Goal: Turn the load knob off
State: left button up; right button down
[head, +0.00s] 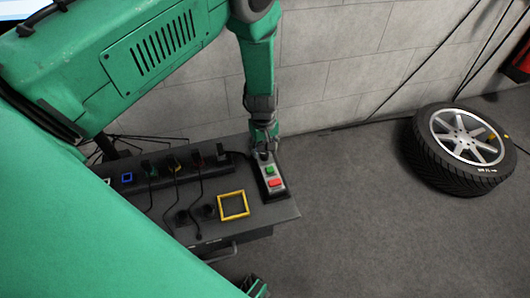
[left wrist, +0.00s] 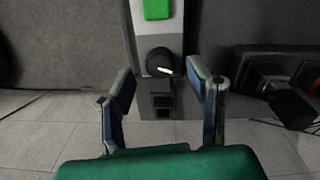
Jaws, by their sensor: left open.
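The load knob (left wrist: 160,62) is a round black knob with a white pointer mark, on a grey control panel (left wrist: 142,20). In the left wrist view the mark points down and to the right. My left gripper (head: 264,146) is over the far end of the panel in the head view and mostly hides the knob there. Its two fingers (left wrist: 163,85) are open in the wrist view, one on each side of the knob, with visible gaps. A dark piece at the bottom edge (head: 256,287) looks like my right gripper, mostly cut off.
The panel carries a green button (head: 269,170) and a red button (head: 275,183). It sits on a dark bench (head: 262,215) with a yellow square frame (head: 233,205), black cables and a power strip. A wheel with tyre (head: 462,140) lies to the right. A block wall stands behind.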

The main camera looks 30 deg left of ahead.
aim_at(264, 154)
pick_arm(q)
notch_tip(264, 154, up, 10)
jog(key=shift+f, duration=0.15)
jog(key=shift+s, duration=0.1)
dwell(0.4)
